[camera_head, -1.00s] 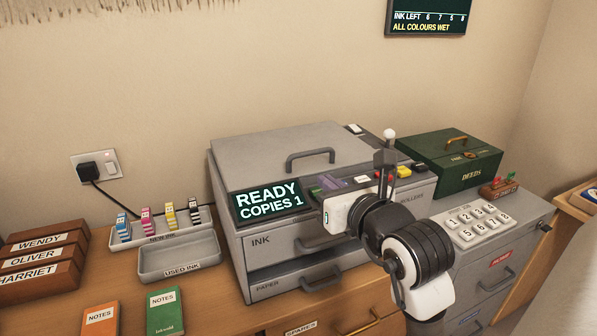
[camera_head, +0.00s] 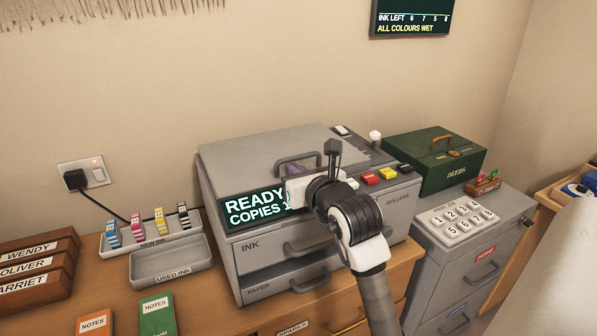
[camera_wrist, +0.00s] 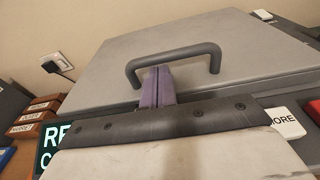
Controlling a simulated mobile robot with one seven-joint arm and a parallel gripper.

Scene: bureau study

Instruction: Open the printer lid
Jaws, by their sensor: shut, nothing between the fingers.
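The printer (camera_head: 262,243) is a grey box with a screen showing READY on its front. Its flat grey lid (camera_head: 255,148) lies shut, with a dark arched handle (camera_head: 291,160) near the front edge. The lid (camera_wrist: 240,75) and handle (camera_wrist: 170,58) also show in the wrist view. My gripper (camera_wrist: 158,72) is shut and empty; its purple fingers are together, with their tips just below the handle's bar in that picture. I cannot tell whether they touch it.
Red, yellow and dark buttons (camera_head: 387,174) line the printer's right side. A green deeds box (camera_head: 433,165) and number keypad (camera_head: 460,222) stand to the right. Ink trays (camera_head: 170,264) and notes books (camera_head: 157,314) are on the left. Space above the lid is clear.

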